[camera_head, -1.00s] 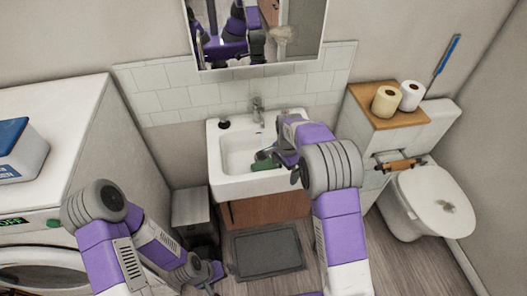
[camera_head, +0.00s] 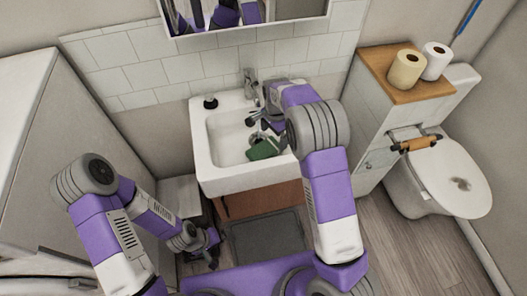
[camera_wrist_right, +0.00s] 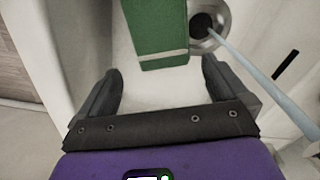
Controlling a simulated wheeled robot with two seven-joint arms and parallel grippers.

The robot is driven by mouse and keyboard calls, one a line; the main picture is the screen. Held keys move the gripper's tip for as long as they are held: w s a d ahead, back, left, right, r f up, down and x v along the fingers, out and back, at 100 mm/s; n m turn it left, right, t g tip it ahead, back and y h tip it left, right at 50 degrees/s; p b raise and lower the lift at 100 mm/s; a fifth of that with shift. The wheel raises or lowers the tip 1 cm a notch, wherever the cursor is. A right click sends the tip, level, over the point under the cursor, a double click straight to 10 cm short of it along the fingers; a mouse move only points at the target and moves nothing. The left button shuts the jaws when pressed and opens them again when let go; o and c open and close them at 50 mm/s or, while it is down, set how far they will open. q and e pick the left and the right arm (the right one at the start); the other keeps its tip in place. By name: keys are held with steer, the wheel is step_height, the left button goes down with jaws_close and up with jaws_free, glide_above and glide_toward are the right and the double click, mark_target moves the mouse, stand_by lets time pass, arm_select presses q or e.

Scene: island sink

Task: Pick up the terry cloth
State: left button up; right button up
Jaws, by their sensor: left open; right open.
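A green folded piece with a pale stripe, which looks like the terry cloth (camera_head: 263,150), lies in the white sink (camera_head: 240,182). My right gripper (camera_head: 258,128) is over the sink basin, close to the cloth. In the right wrist view the green cloth (camera_wrist_right: 158,28) is ahead of the open fingers, its near end around the fingertips of the right gripper (camera_wrist_right: 163,72). Nothing is held between them; I cannot tell the height gap. My left gripper (camera_head: 208,252) is open, low on the left and away from the sink, its fingers small in view.
A faucet (camera_head: 249,84) stands at the sink's back edge with a dark bottle top (camera_head: 210,102) beside it. The drain (camera_wrist_right: 203,25) is next to the cloth, with a pale bluish streak (camera_wrist_right: 262,80) running from it. A mirror hangs above; the toilet (camera_head: 440,180) is right.

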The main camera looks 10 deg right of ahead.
mark_target(273, 143)
steer(key=f, duration=0.2)
steer(key=f+b, duration=0.1)
steer(key=f, duration=0.1)
steer(key=f+b, duration=0.1)
steer(key=f, duration=0.1)
steer(key=shift+w+a+f, duration=0.1)
steer(key=shift+w+f, duration=0.15)
steer(key=shift+r, duration=0.1)
steer(key=shift+c, duration=0.3)
steer(key=c, duration=0.8)
